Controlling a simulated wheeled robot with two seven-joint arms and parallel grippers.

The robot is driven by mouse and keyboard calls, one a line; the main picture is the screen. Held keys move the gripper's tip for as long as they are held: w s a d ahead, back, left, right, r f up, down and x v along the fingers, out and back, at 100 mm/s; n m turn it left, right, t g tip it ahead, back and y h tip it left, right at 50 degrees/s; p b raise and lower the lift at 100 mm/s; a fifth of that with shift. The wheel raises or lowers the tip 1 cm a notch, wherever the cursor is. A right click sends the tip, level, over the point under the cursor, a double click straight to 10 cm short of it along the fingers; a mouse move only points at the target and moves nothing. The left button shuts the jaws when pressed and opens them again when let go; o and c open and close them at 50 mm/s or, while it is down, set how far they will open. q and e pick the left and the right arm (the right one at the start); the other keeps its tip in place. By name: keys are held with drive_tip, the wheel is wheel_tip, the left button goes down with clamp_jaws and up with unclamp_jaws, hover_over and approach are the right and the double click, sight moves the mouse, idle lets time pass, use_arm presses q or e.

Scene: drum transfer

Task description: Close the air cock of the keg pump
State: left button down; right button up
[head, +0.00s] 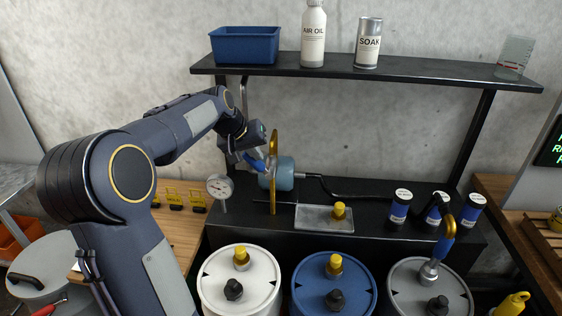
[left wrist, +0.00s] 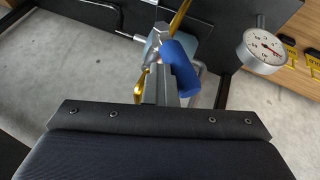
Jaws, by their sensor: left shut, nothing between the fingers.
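The pump (head: 282,174) is a light blue-grey body with an upright gold ring or wheel (head: 274,150) at its left side, on the black bench. A blue lever (head: 254,162), seemingly the air cock's handle, shows at the pump's left. My left gripper (head: 262,164) is at this lever, partly hidden by its own wrist. In the left wrist view the blue lever (left wrist: 179,66) is tilted just beyond the gripper's fingers (left wrist: 163,88), which are shut with nothing between them. I cannot tell whether they touch the lever. My right gripper is not in view.
A dial gauge (head: 220,187) stands left of the pump. A metal tray (head: 312,219) with a yellow cap lies to its right. White (head: 215,290), blue (head: 315,295) and grey (head: 405,290) drums stand in front. A blue-handled brass fitting (head: 443,240) rises from the grey drum.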

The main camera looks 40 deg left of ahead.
use_arm(q)
drive_tip(key=s+a+f+n+t+h+b, duration=0.2)
drive_tip(key=a+f+t+h+b, duration=0.2)
drive_tip(key=b, duration=0.5)
drive_tip(key=shift+s+a+f+h+b, duration=0.25)
drive_tip(key=shift+f+h+b, duration=0.25)
drive_tip(key=shift+h, duration=0.4)
drive_tip(key=shift+f, duration=0.1)
